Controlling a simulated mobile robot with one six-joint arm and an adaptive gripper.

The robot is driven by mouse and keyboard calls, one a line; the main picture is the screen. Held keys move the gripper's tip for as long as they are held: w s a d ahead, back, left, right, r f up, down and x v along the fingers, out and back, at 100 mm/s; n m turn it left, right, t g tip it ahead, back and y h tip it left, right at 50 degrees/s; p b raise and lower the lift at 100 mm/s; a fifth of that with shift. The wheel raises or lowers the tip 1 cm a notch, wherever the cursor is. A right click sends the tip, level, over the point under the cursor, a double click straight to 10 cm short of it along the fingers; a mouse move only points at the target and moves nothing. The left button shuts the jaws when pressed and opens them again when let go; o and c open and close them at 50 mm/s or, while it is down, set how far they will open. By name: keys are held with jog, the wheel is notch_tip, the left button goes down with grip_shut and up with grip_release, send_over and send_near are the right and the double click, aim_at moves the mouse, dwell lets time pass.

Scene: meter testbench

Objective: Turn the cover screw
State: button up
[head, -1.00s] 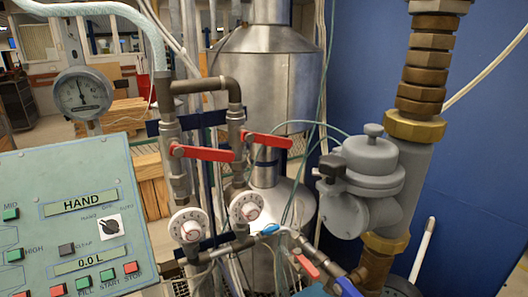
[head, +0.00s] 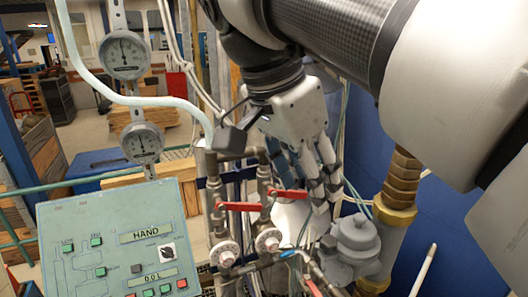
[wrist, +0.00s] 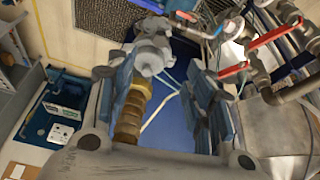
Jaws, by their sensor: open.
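The grey meter body (head: 357,236) stands on the brass-fitted pipe at right in the head view. A small grey knob tops its rounded cover, and a dark knob (head: 328,242) sits on its left side. I cannot tell for sure which is the cover screw. My gripper (head: 326,197) hangs fingers down, above and slightly left of the meter in the picture. In the wrist view my gripper (wrist: 160,78) has its fingers spread wide and empty. The meter (wrist: 153,50) shows beyond them, between the tips, apart from them.
Two red-handled valves (head: 240,206) with round dials stand left of the meter. A control panel (head: 115,235) reading HAND and 0.0 L is at lower left, with gauges (head: 123,53) above. A blue wall (head: 440,235) lies behind the meter. Thin hoses run nearby.

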aim_at(328, 240)
jog(key=shift+m, duration=0.5)
jog(key=b+x, duration=0.2)
jog(key=x, duration=1.3)
jog(key=shift+w+d+f, duration=0.2)
jog(key=shift+c, duration=0.2)
jog(key=c, duration=1)
jog(key=shift+n+b, duration=0.35)
jog(key=shift+n, duration=0.05)
jog(key=shift+n+t, duration=0.3)
jog(key=shift+n, duration=0.1)
jog(key=o, duration=1)
jog(key=shift+o, duration=0.2)
